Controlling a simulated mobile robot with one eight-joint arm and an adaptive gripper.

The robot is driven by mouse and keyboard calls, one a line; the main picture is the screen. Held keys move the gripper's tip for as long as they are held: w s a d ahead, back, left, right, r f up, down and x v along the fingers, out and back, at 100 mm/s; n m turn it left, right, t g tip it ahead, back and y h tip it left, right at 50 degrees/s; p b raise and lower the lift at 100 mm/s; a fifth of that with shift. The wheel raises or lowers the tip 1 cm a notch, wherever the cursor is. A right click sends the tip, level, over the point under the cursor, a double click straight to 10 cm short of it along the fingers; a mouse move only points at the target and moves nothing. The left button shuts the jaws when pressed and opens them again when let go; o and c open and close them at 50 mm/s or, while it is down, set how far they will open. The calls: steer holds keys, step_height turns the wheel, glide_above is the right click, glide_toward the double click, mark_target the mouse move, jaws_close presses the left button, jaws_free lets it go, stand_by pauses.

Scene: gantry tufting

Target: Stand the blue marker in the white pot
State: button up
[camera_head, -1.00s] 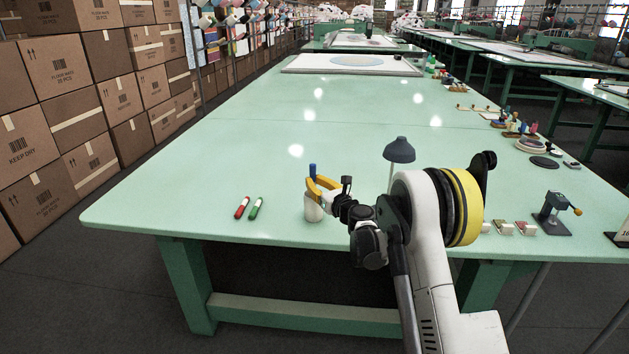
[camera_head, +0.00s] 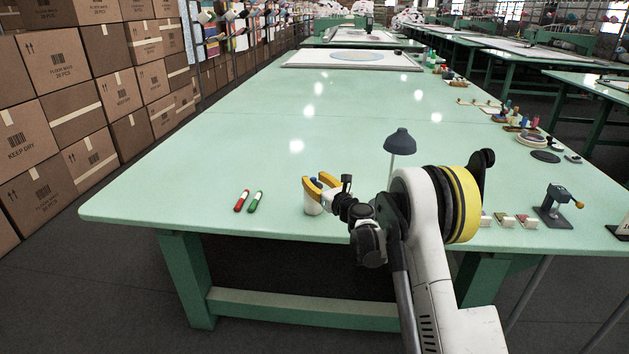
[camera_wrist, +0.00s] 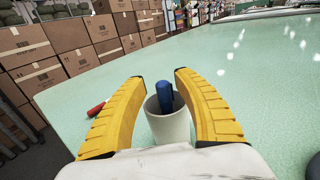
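The white pot (camera_head: 312,208) stands on the green table near its front edge. In the head view my gripper (camera_head: 314,181) is at the level of the pot's top.
A red marker (camera_head: 242,201) and a green marker (camera_head: 255,202) lie left of the pot. A dark lamp (camera_head: 399,143) stands behind my arm. Small blocks (camera_head: 507,220) and a clamp-like tool (camera_head: 553,206) are on the right. The table's middle is clear.

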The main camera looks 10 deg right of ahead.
steer(key=v, duration=1.2)
steer(key=shift+a+r, duration=0.15)
steer(key=s+a+r+n+g, duration=0.3)
steer(key=s+a+r+n, duration=0.2)
steer(key=s+n, duration=0.3)
steer(key=s+a+r+n+g, duration=0.3)
steer(key=s+a+r+n, duration=0.15)
steer(key=s+n, duration=0.4)
steer(key=s+d+f+n+g+h, duration=0.2)
steer(key=s+n, duration=0.6)
steer(key=s, duration=0.4)
steer(key=s+d+f+n+g+h, duration=0.2)
steer(key=s+n, duration=0.6)
steer(key=s, duration=0.5)
steer(key=shift+s+d+f+h, duration=0.15)
steer(key=shift+d+f+h, duration=0.1)
steer(key=shift+d+h, duration=0.6)
